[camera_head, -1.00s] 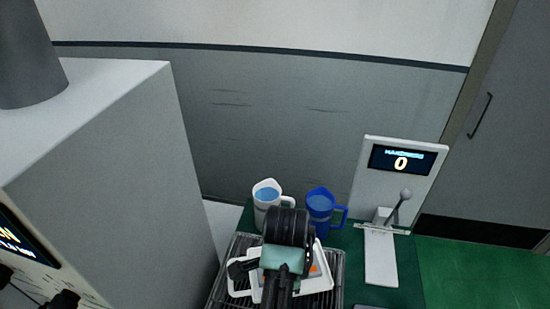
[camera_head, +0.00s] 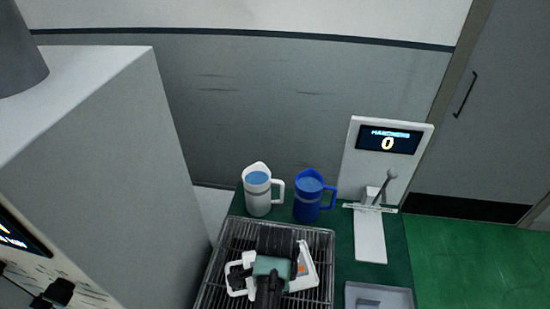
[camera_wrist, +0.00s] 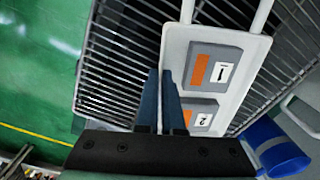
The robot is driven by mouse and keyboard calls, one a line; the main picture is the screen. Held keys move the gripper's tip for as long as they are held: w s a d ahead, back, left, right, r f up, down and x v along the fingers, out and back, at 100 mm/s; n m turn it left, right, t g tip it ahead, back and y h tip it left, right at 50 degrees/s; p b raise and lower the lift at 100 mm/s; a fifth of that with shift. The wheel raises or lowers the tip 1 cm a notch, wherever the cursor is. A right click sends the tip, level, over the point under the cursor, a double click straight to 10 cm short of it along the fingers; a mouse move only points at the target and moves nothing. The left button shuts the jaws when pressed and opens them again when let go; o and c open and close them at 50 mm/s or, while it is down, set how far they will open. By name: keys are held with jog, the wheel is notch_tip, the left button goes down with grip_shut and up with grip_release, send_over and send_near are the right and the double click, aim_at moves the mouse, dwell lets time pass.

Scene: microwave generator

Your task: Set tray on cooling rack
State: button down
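The white tray (camera_wrist: 241,45) carries two grey blocks with orange patches, labelled 1 (camera_wrist: 211,70) and 2 (camera_wrist: 201,117). In the head view the tray (camera_head: 305,276) is over the wire cooling rack (camera_head: 318,238), partly hidden by my gripper (camera_head: 272,268). In the wrist view my gripper's (camera_wrist: 161,75) dark fingers are close together at the tray's left edge, one on each side, shut on it. The rack's bars (camera_wrist: 118,62) show on both sides of the tray. I cannot tell for sure whether the tray touches the rack.
A white mug (camera_head: 257,196) and a blue mug (camera_head: 308,198) stand behind the rack. A display stand (camera_head: 368,165) with a lever is to the right, and a grey bin (camera_head: 380,296) is in front of it. A large grey box (camera_head: 120,160) stands close on the left.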

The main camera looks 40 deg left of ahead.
jog(key=c, duration=1.4)
grip_release()
jog(key=shift+f, duration=0.15)
jog(key=o, duration=0.3)
jog(key=shift+o, duration=0.2)
notch_tip(320, 180, up, 12)
jog(key=p, duration=0.2)
jog(key=shift+r, duration=0.2)
